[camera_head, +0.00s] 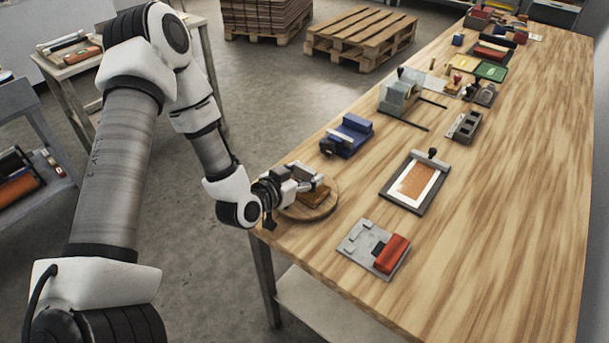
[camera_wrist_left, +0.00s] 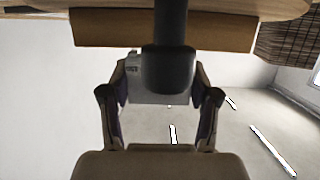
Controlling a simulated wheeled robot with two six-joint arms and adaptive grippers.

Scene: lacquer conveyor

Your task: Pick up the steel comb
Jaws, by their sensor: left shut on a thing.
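My left gripper (camera_head: 308,185) is low over a round wooden board (camera_head: 322,211) at the table's left edge, beside a brown block (camera_head: 316,196) on that board. In the left wrist view, its two fingers stand on either side of a pale grey plate with a dark upright part (camera_wrist_left: 172,45) in front. I take this held piece to be the steel comb (camera_wrist_left: 145,97); its teeth cannot be made out. The fingers and wrist hide most of it in the head view. The brown block also shows in the left wrist view (camera_wrist_left: 105,30). My right gripper is not in view.
A grey plate with a red block (camera_head: 392,252) lies at the front. A framed brown panel (camera_head: 414,183) and a blue device (camera_head: 348,135) are farther back. More tools stand along the far left side. The table's right side is clear.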

